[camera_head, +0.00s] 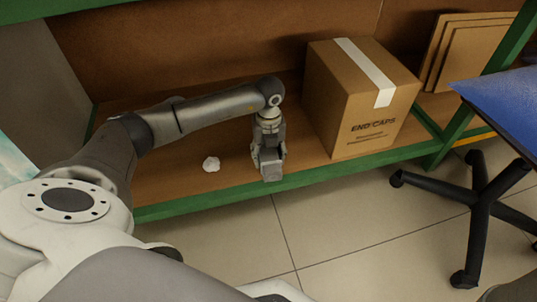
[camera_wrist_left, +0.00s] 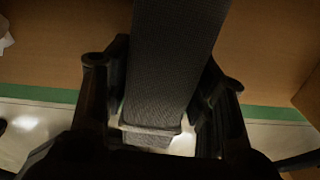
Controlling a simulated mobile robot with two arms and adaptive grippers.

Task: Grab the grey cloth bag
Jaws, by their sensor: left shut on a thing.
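My left gripper (camera_head: 267,152) points down over the front part of the brown shelf board, left of the cardboard box. It is shut on the grey cloth bag (camera_wrist_left: 175,62). In the left wrist view the bag is a dark grey, woven strip between the two black fingers (camera_wrist_left: 163,105), running up out of the picture. In the head view only a small grey part of the bag (camera_head: 272,170) shows below the fingers, near the green shelf edge. The rest is hidden by the gripper. My right gripper is not in view.
A cardboard box marked END CAPS (camera_head: 365,95) stands right of the gripper. A crumpled white piece (camera_head: 211,164) lies to its left on the shelf. A green rail (camera_head: 210,200) edges the shelf. A black chair base (camera_head: 480,205) stands on the tiled floor at right.

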